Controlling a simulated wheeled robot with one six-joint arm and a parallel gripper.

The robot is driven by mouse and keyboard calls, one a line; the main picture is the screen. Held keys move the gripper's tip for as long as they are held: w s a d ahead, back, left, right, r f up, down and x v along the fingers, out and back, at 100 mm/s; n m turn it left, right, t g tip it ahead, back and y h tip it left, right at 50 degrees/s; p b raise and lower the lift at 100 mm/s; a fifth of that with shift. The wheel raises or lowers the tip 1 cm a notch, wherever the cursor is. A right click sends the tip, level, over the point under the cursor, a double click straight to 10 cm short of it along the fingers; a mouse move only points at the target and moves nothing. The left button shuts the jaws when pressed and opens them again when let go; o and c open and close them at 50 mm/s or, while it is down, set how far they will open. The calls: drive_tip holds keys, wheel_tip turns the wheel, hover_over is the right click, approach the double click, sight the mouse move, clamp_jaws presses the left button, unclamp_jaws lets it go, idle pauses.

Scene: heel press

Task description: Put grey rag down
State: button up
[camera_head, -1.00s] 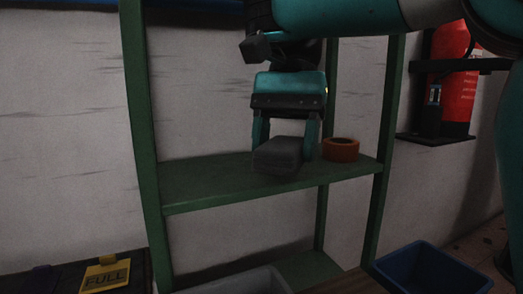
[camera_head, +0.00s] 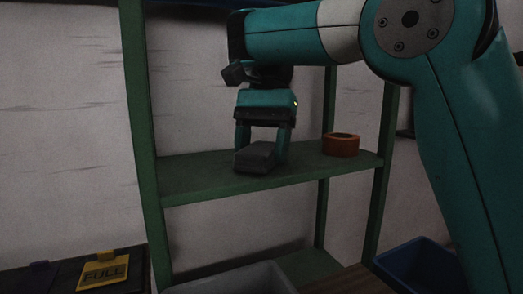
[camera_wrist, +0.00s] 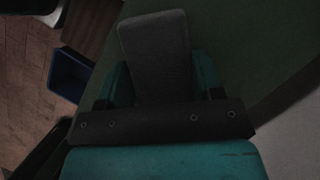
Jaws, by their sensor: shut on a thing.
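The grey rag (camera_head: 255,158), a dark grey block-like bundle, is between the fingers of my gripper (camera_head: 262,150) in the head view. My gripper points down and is shut on it. The rag is at the level of the green shelf board (camera_head: 200,181), over its middle-left part; I cannot tell for sure whether its underside touches the board. In the wrist view the rag (camera_wrist: 157,50) sticks out beyond my gripper, with the green shelf behind it.
An orange-brown ring-shaped roll (camera_head: 341,146) sits on the shelf to the right of my gripper. Green posts (camera_head: 143,130) frame the shelf. Below are a grey bin (camera_head: 230,281), a blue bin (camera_head: 415,262) and a yellow "FULL" sign (camera_head: 103,270). The shelf's left part is clear.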

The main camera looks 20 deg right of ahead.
sight(261, 147)
drive_tip(key=shift+f, duration=0.15)
drive_tip(key=o, duration=1)
drive_tip(key=p+v, duration=0.4)
drive_tip(key=v, duration=0.2)
drive_tip(key=shift+s+a+p, duration=0.15)
drive_tip(key=shift+p, duration=0.25)
drive_tip(key=w+d+p, duration=0.4)
drive_tip(key=w+d, duration=0.4)
drive_tip(key=shift+w+d+f+p, duration=0.1)
drive_tip(key=shift+f+p, duration=0.05)
drive_tip(key=shift+p, duration=0.2)
drive_tip(key=shift+w+d+f, duration=0.15)
drive_tip(key=shift+w+d, duration=0.05)
